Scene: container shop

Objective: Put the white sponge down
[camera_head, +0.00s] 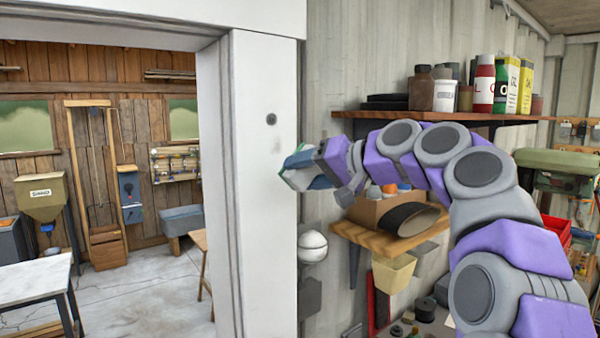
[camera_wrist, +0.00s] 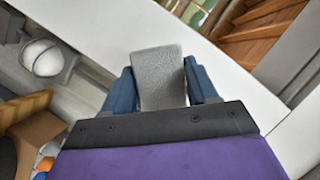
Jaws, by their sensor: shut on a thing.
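My gripper (camera_head: 292,172) is raised in front of the white door post, left of the wooden shelves. In the wrist view my gripper (camera_wrist: 162,88) has its two blue fingers on either side of a pale grey-white sponge (camera_wrist: 158,75), shut on it. The sponge sticks out beyond the fingertips, with a speckled face toward the camera. In the head view the sponge is mostly hidden by the gripper, and I cannot tell its outline there.
The white post (camera_head: 250,190) stands close behind my gripper. A lower shelf (camera_head: 385,238) holds a cardboard box (camera_head: 375,212); an upper shelf (camera_head: 430,117) holds bottles and cans. A round white lamp (camera_head: 312,246) is on the wall below. A table (camera_head: 30,282) stands through the doorway at left.

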